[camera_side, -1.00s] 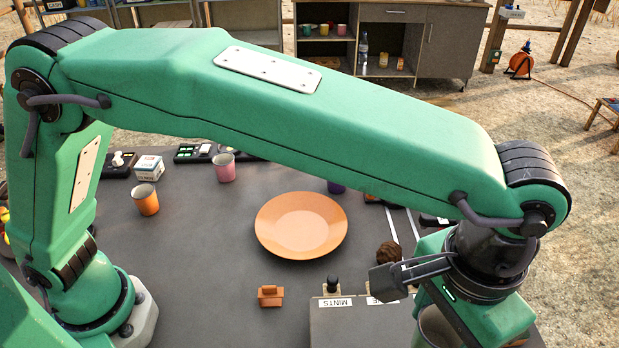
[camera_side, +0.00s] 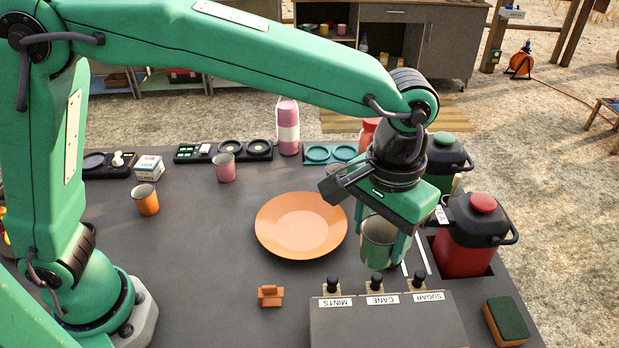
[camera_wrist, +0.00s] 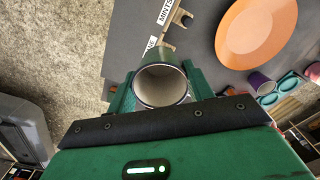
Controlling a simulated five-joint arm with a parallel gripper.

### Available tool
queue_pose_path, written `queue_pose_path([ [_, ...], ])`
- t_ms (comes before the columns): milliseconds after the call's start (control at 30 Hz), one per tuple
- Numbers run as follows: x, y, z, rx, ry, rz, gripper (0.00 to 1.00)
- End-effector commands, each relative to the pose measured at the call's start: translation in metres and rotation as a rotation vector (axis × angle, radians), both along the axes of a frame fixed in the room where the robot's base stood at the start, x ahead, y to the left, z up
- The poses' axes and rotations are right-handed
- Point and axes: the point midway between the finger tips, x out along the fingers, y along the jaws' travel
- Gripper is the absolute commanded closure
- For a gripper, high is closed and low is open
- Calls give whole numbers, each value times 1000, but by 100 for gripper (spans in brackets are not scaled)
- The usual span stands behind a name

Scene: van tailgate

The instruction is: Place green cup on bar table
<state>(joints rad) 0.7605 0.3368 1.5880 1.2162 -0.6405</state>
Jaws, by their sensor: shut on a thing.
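The green cup (camera_side: 378,243) is between the fingers of my gripper (camera_side: 382,236), which is shut on it. It is roughly upright, right of the orange plate (camera_side: 300,240) and behind the labelled box (camera_side: 385,330). In the side view it appears above the dark grey table (camera_side: 210,260), though the exact gap under it is hard to tell. In the wrist view the cup (camera_wrist: 162,85) shows its open mouth and pale, empty-looking inside between the green fingers.
A red flask (camera_side: 468,245) and a dark green flask (camera_side: 447,160) stand close on the right. An orange cup (camera_side: 145,200), a pink cup (camera_side: 225,168) and a white box (camera_side: 149,168) are at the left. A sponge (camera_side: 505,322) lies front right.

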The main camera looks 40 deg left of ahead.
Motion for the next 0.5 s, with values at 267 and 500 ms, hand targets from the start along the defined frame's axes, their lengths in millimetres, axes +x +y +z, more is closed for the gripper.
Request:
queue_pose_path([
  [267,19,90,-9,0,0,200,72],
  [500,18,163,-20,0,0,370,72],
])
